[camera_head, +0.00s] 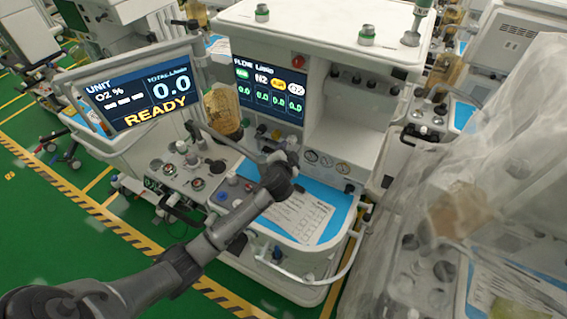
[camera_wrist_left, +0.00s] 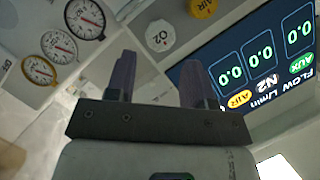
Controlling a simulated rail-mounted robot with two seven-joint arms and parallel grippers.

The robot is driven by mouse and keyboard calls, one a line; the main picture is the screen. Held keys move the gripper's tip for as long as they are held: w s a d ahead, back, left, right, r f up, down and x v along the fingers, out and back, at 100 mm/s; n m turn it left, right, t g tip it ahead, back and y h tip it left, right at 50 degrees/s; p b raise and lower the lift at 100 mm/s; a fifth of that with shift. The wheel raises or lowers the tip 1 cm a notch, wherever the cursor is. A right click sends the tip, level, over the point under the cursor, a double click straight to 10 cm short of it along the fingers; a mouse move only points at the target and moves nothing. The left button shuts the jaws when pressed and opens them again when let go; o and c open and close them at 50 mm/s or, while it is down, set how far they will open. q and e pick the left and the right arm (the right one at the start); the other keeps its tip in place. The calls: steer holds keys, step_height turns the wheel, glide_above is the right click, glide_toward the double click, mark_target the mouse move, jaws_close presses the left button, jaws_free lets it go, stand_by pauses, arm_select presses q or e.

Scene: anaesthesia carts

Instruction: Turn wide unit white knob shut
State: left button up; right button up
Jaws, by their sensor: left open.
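The wide unit (camera_head: 350,110) stands in the middle of the head view, with a FLOW screen (camera_head: 270,92) on its front. In the left wrist view, a round white knob marked O2 (camera_wrist_left: 160,37) is on the panel just beyond my left gripper (camera_wrist_left: 157,75), roughly between its two fingers in the picture. The fingers are apart with nothing between them. In the head view my left gripper (camera_head: 288,158) is at the panel below the screen and hides part of it, so the white knob cannot be made out there. My right gripper is not in view.
A yellow knob (camera_wrist_left: 203,7) is beside the white one, and several round gauges (camera_wrist_left: 85,18) are on the other side. A blue work surface (camera_head: 318,200) with a paper sheet lies below the gripper. A covered cart (camera_head: 480,190) stands right.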

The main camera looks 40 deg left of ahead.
arm_select(q)
steer(key=v, duration=0.7)
steer(key=shift+d, duration=0.1)
stand_by(0.4)
steer(key=shift+s, duration=0.1)
